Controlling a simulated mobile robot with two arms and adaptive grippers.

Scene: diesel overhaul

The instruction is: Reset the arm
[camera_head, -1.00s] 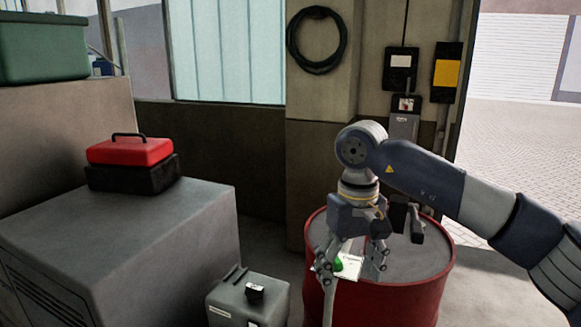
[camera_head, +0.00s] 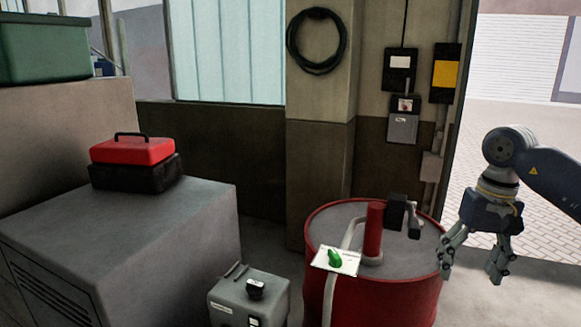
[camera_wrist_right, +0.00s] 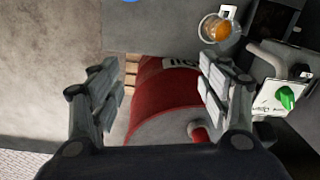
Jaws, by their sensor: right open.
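My right gripper (camera_head: 474,268) is open and empty, pointing down in the air to the right of the red drum (camera_head: 385,300). Its two fingers also show in the right wrist view (camera_wrist_right: 160,95), spread apart with nothing between them; the drum (camera_wrist_right: 170,95) lies beyond them. My right arm comes in from the right edge. My left gripper is in neither current view.
On the drum top are a red cylinder (camera_head: 374,230), a dark device (camera_head: 402,212) and a white plate with a green knob (camera_head: 334,257). A grey box (camera_head: 250,300) stands left of the drum. A red toolbox (camera_head: 132,152) sits on the grey cabinet (camera_head: 120,240).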

